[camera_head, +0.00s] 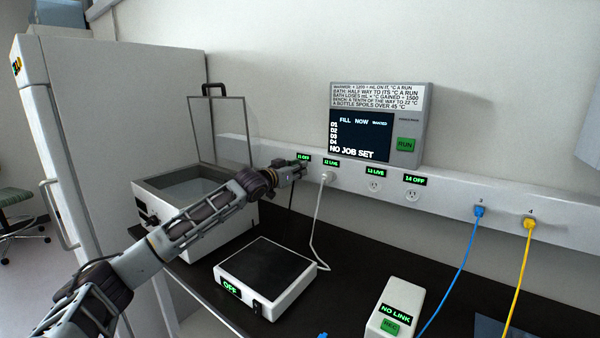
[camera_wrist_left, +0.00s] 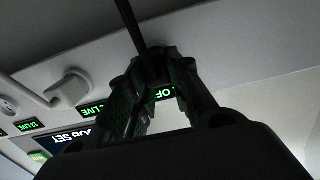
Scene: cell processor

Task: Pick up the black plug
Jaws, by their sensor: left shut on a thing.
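My left gripper (camera_head: 297,168) is at the wall rail by the leftmost outlet, under the label reading OFF. It is shut on the black plug (camera_wrist_left: 155,66), seen between the fingers in the left wrist view. The plug's black cord (camera_wrist_left: 130,25) runs away from the fingers there, and the black cord (camera_head: 290,196) hangs below the gripper in the head view. The fingers hide most of the plug and its outlet, so I cannot tell whether it sits in the socket. My right gripper is not in view.
A white plug (camera_head: 327,178) with a white cord is in the neighbouring outlet. The water bath (camera_head: 150,215) stands below my left arm, with a black-topped warmer (camera_head: 265,272) beside it. A display unit (camera_head: 420,125) is above the rail; blue (camera_head: 462,265) and yellow (camera_head: 520,275) cables hang right.

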